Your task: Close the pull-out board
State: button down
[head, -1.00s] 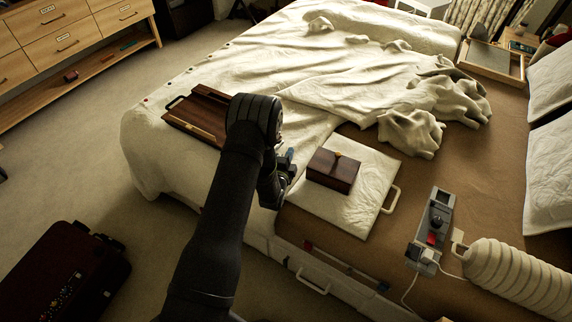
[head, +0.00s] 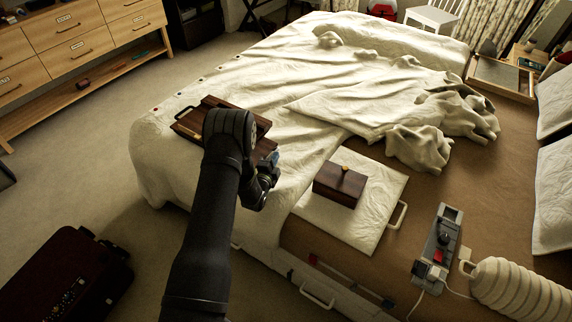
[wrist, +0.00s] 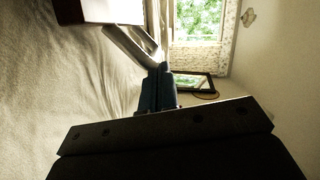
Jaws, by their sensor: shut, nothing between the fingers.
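My gripper (head: 270,163) is shut and empty above the bed, left of the white board and apart from the brown box. Its bluish fingers (wrist: 157,90) are together in the wrist view. A pale flat board (head: 342,238) with a loop handle (head: 398,214) lies on the bed, with a dark brown box (head: 339,186) on it. A dark wooden slatted board (head: 205,110) with a black handle lies near the bed's left end, partly hidden by my arm. I cannot tell which of these is the pull-out board.
A low panel with a white handle (head: 318,297) is on the bed's near side. A grey device (head: 438,248) and a ribbed white cylinder (head: 520,290) lie at right. A dark red suitcase (head: 60,275) is on the floor. Carpet between dresser and bed is clear.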

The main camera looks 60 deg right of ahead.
aim_at(258, 155)
jog(key=w, duration=0.8)
jog(key=shift+a, duration=0.1)
jog(key=s, duration=0.2)
jog(key=s+r, duration=0.1)
jog(key=s, duration=0.1)
jog(key=shift+s, duration=0.2)
jog(key=v, duration=0.9)
jog(key=shift+a+f, duration=0.1)
jog(key=shift+a, duration=0.3)
jog(key=shift+d, duration=0.1)
